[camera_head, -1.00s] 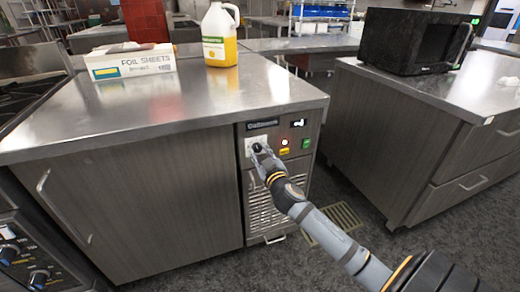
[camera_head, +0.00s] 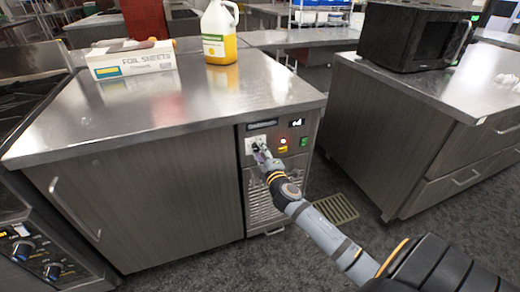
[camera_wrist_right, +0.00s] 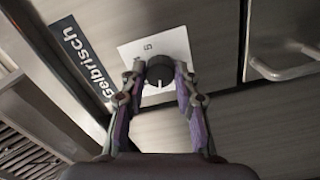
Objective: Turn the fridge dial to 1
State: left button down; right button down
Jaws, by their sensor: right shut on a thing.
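The fridge (camera_head: 140,200) is a steel under-counter unit with a control panel at its right end. Its dial is a small black knob on a white plate (camera_head: 256,139), and the gripper largely hides it in the head view. In the right wrist view the dial (camera_wrist_right: 160,72) sits between the fingertips, with a digit on the white plate (camera_wrist_right: 149,48) beside it. My right gripper (camera_head: 260,150) is shut on the dial, with purple-padded fingers on either side of it, as the right wrist view shows (camera_wrist_right: 160,85). My left gripper is not in view.
The panel has a small display (camera_head: 297,123), a red light (camera_head: 283,141) and a green switch (camera_head: 304,141). A foil sheets box (camera_head: 130,62) and a yellow-filled jug (camera_head: 219,40) stand on the counter. A microwave (camera_head: 412,38) sits on the right-hand cabinet.

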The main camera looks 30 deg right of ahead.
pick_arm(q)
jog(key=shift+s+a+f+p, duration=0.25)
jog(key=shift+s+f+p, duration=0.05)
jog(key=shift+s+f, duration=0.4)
pick_arm(e)
jog(key=shift+n, duration=0.9)
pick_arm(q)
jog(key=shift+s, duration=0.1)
pick_arm(e)
jog(key=c, duration=1)
grip_release()
jog(key=shift+s+a, duration=0.1)
jog(key=shift+s, duration=0.1)
jog(key=v, duration=1.1)
jog(key=shift+s, duration=0.3)
jog(key=shift+a, duration=0.1)
